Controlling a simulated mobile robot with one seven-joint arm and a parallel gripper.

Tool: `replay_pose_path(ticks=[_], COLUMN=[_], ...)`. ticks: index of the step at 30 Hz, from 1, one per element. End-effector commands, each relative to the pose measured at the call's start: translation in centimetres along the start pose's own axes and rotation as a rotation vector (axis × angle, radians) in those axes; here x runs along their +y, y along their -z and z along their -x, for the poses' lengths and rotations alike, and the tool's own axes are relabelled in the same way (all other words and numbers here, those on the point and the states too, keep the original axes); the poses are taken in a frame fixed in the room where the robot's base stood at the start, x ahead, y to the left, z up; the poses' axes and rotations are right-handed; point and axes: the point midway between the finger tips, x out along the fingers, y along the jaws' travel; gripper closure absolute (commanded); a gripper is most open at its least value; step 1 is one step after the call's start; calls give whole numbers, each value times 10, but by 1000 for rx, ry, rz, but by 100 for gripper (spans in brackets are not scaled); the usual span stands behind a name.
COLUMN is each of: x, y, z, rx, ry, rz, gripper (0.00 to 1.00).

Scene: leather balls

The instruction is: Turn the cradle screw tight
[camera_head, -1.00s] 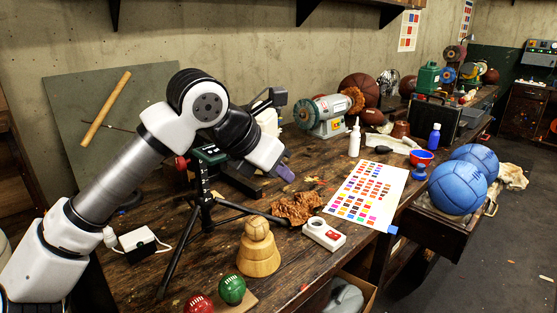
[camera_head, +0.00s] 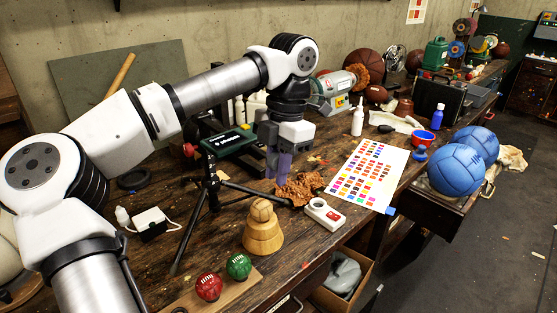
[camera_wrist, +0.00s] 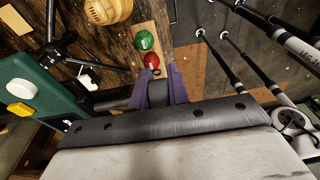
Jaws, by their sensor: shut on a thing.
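My gripper (camera_head: 278,165) points down beside the right end of a green device (camera_head: 232,141) on the workbench. In the wrist view its purple fingers (camera_wrist: 160,82) are closed around a grey piece (camera_wrist: 157,96). A dark rod (camera_wrist: 115,103) runs from the green device (camera_wrist: 28,88) towards that piece. I take this piece for the cradle screw, but its head is mostly hidden between the fingers, and I cannot tell how far it is turned. A red knob (camera_head: 189,150) shows at the device's left end.
A black tripod (camera_head: 212,180) stands in front of the device. Brown scraps (camera_head: 301,190) lie below my gripper. A wooden stand with a ball (camera_head: 263,235), a green ball (camera_head: 239,266) and a red ball (camera_head: 209,287) are nearer the front. A colour chart (camera_head: 368,175) lies right.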

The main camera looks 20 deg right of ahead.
Motion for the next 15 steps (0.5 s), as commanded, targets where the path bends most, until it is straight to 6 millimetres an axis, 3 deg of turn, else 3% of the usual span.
replay_pose_path(ticks=[15], x=[0], y=[2], z=[-1], rx=[178], ry=[-1], rz=[0], gripper=[100])
